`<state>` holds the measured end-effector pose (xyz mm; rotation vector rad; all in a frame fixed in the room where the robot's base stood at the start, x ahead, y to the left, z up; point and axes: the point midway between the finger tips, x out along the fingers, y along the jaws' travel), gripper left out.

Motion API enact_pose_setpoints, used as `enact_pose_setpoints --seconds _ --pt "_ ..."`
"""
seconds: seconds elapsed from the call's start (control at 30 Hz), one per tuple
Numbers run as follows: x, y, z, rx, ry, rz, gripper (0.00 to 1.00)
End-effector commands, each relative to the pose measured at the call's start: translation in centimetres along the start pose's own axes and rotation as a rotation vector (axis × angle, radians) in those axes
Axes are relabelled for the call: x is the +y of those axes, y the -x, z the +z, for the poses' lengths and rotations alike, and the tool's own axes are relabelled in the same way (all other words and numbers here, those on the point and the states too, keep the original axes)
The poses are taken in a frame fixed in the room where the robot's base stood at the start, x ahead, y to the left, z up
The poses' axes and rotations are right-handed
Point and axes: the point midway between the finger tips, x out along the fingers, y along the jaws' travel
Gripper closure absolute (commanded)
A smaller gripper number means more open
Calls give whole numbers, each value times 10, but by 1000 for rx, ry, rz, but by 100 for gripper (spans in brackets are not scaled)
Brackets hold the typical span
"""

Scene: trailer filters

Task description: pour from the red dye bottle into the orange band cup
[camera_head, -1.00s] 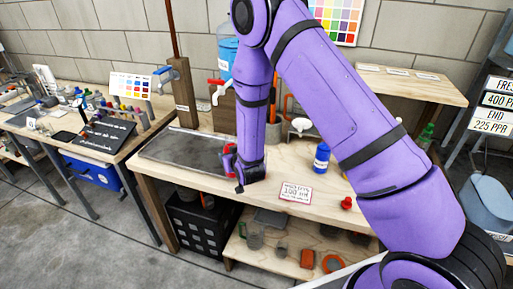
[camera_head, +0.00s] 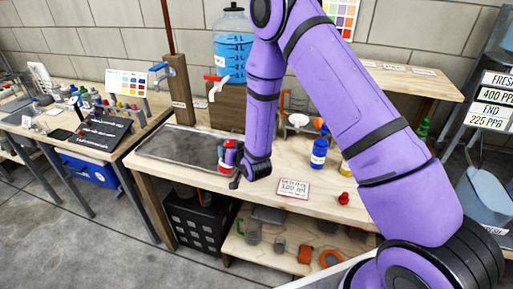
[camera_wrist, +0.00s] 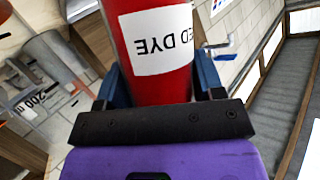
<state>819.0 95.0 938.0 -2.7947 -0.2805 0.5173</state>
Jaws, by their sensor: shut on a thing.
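My gripper (camera_head: 231,166) is shut on the red dye bottle (camera_head: 225,157), above the front edge of the workbench beside the grey tray. In the wrist view the red bottle (camera_wrist: 158,55) fills the space between the blue fingers, and its white label reads "ED DYE" upside down. The bottle's top is outside the wrist view. A clear graduated vessel (camera_wrist: 42,75) marked "200" shows at the left of the wrist view, apart from the bottle. I cannot pick out the orange band cup with certainty; my arm hides part of the bench.
The grey tray (camera_head: 180,147) lies on the bench (camera_head: 230,196) left of my gripper. A blue bottle (camera_head: 319,153), a red-capped item (camera_head: 344,198) and a sign card (camera_head: 293,189) stand to the right. A blue-filled water jug (camera_head: 232,50) with a tap is behind.

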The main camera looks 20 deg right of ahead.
Motion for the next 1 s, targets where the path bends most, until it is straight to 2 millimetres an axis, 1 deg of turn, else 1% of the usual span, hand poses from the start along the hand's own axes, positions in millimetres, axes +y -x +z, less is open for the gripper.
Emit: enact_pose_setpoints --seconds 0.07,0.3,0.67,0.8,1.0 --pt "1 0 0 7 -35 -14 73" --pt "1 5 -12 27 -144 -59 73" --pt "3 11 -26 53 -308 -127 73" --pt "1 10 -25 61 -368 -153 73" --pt "0 10 -26 65 -383 -160 73"
